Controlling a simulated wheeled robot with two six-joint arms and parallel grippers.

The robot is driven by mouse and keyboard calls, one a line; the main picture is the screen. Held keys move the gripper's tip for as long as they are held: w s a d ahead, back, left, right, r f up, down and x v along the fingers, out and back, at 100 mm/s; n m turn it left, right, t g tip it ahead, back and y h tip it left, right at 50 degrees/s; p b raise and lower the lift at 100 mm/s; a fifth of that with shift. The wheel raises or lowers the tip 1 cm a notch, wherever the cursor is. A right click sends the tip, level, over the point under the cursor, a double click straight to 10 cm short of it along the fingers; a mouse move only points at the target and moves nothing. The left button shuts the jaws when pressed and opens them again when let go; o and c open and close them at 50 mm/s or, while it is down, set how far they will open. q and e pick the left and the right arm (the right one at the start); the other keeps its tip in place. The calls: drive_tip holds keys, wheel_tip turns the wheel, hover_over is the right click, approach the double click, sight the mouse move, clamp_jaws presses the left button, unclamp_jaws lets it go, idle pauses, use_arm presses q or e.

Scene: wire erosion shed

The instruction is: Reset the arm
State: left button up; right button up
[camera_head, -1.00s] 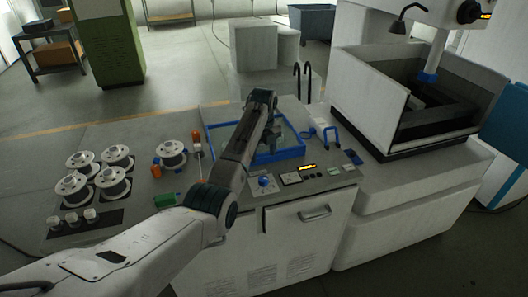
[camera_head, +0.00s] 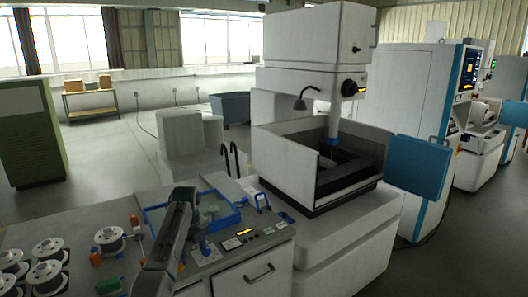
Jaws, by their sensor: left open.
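My left arm (camera_head: 172,240) rises from the bottom edge of the head view, and its wrist bends over the blue-rimmed tray (camera_head: 155,230) on the grey bench top. My left gripper (camera_head: 200,224) points down over the tray's front part and is open. The arm hides part of the tray. The gripper is small and dark here, so I cannot tell whether its fingertips touch anything. My right gripper is not in view.
A white machine (camera_head: 285,165) with a raised basin stands right of the tray. Open floor (camera_head: 105,160) lies behind the bench.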

use_arm(q)
drive_tip(key=s+a+f+n+b, duration=0.15)
drive_tip(key=s+f+n, duration=0.4)
drive_tip(key=f, duration=1.05)
drive_tip(key=s+a+f+n+b, duration=0.1)
drive_tip(key=s+f+n+b, duration=0.15)
drive_tip(key=s+f, duration=0.95)
drive_tip(key=s+a+f+n+b, duration=0.15)
drive_tip(key=s+f+n, duration=0.3)
drive_tip(key=f, duration=1.45)
drive_tip(key=s+a+f+n+b, duration=0.1)
drive_tip(key=s+f+n, duration=0.2)
drive_tip(key=s+f, duration=0.6)
drive_tip(key=s+a+f+n+b, duration=0.1)
drive_tip(key=s+f+n, duration=0.2)
drive_tip(key=s+f, duration=0.55)
drive_tip(key=s+a+f+n+b, duration=0.1)
drive_tip(key=s+f+n, duration=0.2)
drive_tip(key=s, duration=1.2)
drive_tip(key=s+a+f+n+t+b, duration=0.1)
drive_tip(key=s+f+n, duration=0.2)
drive_tip(key=s, duration=1.2)
drive_tip(key=shift+s+a+n+y, duration=0.35)
drive_tip(key=shift+n+y, duration=0.05)
drive_tip(key=shift+n, duration=0.35)
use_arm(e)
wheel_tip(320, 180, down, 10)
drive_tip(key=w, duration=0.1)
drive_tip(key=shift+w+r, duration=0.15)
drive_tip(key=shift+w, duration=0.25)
